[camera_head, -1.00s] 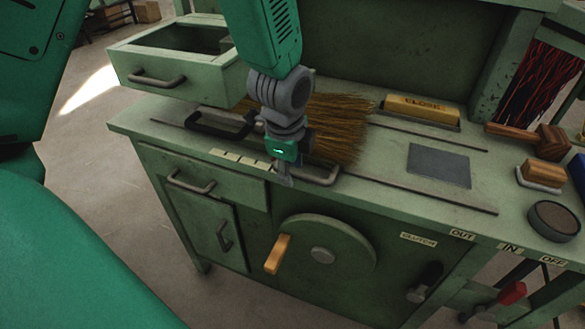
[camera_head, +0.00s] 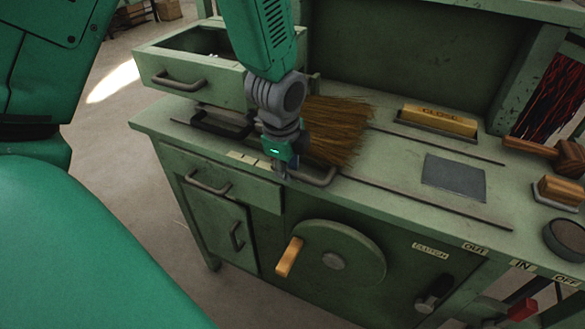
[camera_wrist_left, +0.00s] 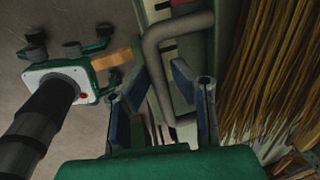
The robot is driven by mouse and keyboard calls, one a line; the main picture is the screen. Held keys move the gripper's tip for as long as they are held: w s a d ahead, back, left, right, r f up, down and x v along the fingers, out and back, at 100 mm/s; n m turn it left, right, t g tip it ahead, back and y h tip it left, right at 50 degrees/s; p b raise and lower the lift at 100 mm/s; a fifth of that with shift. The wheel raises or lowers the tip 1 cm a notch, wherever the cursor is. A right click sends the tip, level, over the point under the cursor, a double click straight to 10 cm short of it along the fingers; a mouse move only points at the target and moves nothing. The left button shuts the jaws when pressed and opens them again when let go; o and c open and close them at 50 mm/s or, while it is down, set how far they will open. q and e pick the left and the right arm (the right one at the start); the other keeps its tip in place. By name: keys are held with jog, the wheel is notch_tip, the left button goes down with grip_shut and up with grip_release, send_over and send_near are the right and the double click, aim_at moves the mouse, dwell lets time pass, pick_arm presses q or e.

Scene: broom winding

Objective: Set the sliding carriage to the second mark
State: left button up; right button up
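The sliding carriage carries a thick bundle of straw bristles (camera_head: 338,128) on the green bench. It has a dark bar handle at its left and a grey bent handle (camera_head: 318,178) at its front; the grey handle also shows in the left wrist view (camera_wrist_left: 158,62). My left gripper (camera_head: 281,172) points down at the left end of the grey handle. In the wrist view its fingers (camera_wrist_left: 165,95) stand apart with the handle bar between them; firm contact is unclear. Cream marks (camera_head: 248,159) line the bench's front edge, left of the gripper, partly covered. My right gripper is not in view.
Rails (camera_head: 425,200) run along the bench top. An open drawer (camera_head: 180,80) stands behind left. A grey plate (camera_head: 454,177), a yellow CLOSE block (camera_head: 438,120) and a mallet (camera_head: 566,156) lie right. A crank wheel (camera_head: 340,255) is on the bench front.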

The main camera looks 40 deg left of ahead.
pick_arm(q)
jog(key=shift+o, duration=0.2)
jog(key=shift+d+r, duration=0.1)
jog(key=shift+d, duration=0.15)
notch_tip(320, 180, up, 12)
jog(key=s, duration=0.2)
jog(key=shift+d+f, duration=0.2)
jog(key=shift+f, duration=0.1)
dwell(0.4)
